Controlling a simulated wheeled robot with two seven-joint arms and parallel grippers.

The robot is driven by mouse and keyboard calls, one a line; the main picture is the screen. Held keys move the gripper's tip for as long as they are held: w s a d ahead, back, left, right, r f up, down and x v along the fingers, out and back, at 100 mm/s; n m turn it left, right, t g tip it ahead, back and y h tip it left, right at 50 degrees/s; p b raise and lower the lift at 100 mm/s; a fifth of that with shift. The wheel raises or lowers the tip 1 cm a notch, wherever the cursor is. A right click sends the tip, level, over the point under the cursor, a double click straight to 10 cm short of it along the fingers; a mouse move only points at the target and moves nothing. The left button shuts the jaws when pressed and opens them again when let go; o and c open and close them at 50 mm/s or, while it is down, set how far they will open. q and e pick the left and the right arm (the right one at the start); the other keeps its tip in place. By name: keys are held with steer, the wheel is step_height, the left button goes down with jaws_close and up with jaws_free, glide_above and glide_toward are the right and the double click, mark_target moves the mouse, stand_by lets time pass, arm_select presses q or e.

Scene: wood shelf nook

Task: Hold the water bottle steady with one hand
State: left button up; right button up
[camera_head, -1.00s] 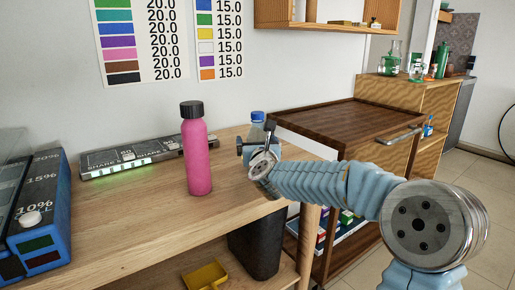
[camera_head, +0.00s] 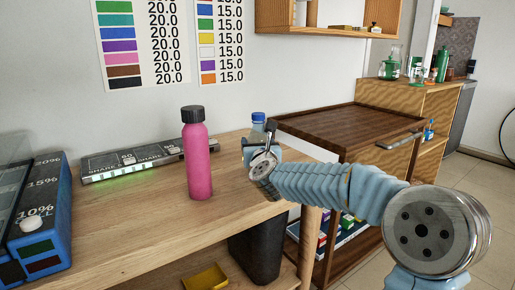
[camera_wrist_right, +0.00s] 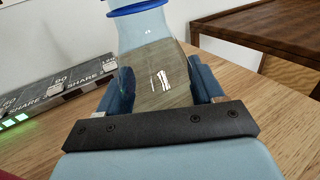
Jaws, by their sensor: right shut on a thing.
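A clear water bottle with a blue cap (camera_head: 258,118) stands on the wooden table, mostly hidden behind my right gripper (camera_head: 262,158) in the head view. In the right wrist view the see-through bottle (camera_wrist_right: 155,75) sits between the two blue fingers of my right gripper (camera_wrist_right: 158,92), which is shut on it. The bottle looks upright. A pink bottle with a black cap (camera_head: 197,160) stands on the table to the left, apart from the gripper. My left gripper is in neither view.
A lit grey strip device (camera_head: 135,160) lies at the back of the table (camera_head: 130,222). A blue box (camera_head: 42,215) stands at the left. A dark wooden cabinet (camera_head: 340,128) adjoins on the right. A black bin (camera_head: 256,257) and yellow tray (camera_head: 206,278) are below.

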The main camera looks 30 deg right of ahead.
mark_target(263, 116)
steer(key=s+r, duration=0.1)
steer(key=r, duration=0.2)
steer(key=s+r+p, duration=0.1)
steer(key=s+r, duration=0.1)
steer(key=r, duration=0.1)
steer(key=s+a+r, duration=0.1)
steer(key=s+r, duration=0.1)
steer(key=r, duration=0.1)
steer(key=shift+s, duration=0.15)
steer(key=s+a+r, duration=0.1)
steer(key=s+r, duration=0.2)
steer(key=s, duration=0.5)
steer(key=shift+s+a+p, duration=0.25)
steer(key=shift+a+p, duration=0.05)
steer(key=shift+a, duration=0.05)
steer(key=o, duration=0.5)
steer(key=c, duration=1)
steer(key=shift+o, duration=0.2)
